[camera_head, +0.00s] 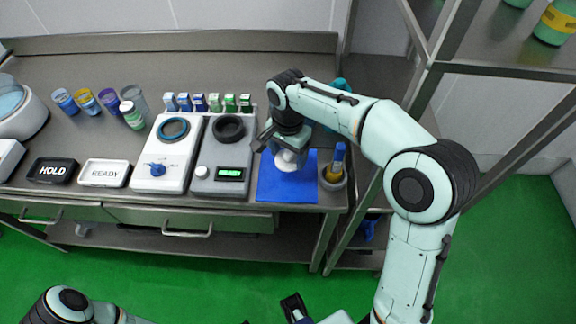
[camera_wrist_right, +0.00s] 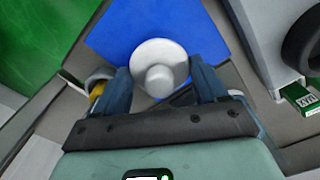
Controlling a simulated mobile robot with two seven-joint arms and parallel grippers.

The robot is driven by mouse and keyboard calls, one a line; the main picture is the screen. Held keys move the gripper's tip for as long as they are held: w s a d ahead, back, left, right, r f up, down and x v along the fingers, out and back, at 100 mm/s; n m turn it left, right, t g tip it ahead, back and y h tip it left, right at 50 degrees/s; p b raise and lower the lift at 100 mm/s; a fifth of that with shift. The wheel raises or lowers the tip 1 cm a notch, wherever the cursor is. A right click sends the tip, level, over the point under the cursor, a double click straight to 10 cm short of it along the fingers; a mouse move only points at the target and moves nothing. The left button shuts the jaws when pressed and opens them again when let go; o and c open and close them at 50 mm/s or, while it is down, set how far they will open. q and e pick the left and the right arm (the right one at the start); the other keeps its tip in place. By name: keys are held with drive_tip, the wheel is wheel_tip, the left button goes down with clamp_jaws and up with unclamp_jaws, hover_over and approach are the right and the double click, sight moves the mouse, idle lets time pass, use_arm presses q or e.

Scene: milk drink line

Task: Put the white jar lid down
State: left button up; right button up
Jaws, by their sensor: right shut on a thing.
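The white jar lid (camera_wrist_right: 158,55) is round with a knob in its middle. My right gripper (camera_wrist_right: 162,85) is shut on it, one finger on either side. In the head view the lid (camera_head: 287,160) shows below the right gripper (camera_head: 288,150), partly covered by it, over the blue mat (camera_head: 275,190). The mat (camera_wrist_right: 115,35) also lies behind the lid in the right wrist view. I cannot tell whether the lid touches the mat. At the bottom edge of the head view only parts of my left arm show; its fingers cannot be made out clearly.
A grey cup (camera_head: 333,180) with blue and yellow things in it stands right of the mat. A dark-topped grey device (camera_head: 216,180) stands left of it, beside a white device (camera_head: 150,183). Small cartons (camera_head: 214,102) line up behind. The mat's front part is bare.

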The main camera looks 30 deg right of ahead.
sight(288, 173)
drive_tip(key=shift+f+b, duration=0.35)
drive_tip(key=shift+f, duration=2.15)
drive_tip(key=shift+f, duration=0.2)
drive_tip(key=o, duration=1.3)
drive_tip(key=shift+r, duration=0.15)
wheel_tip(288, 173, up, 12)
drive_tip(key=shift+r+p, duration=0.1)
drive_tip(key=shift+p, duration=0.95)
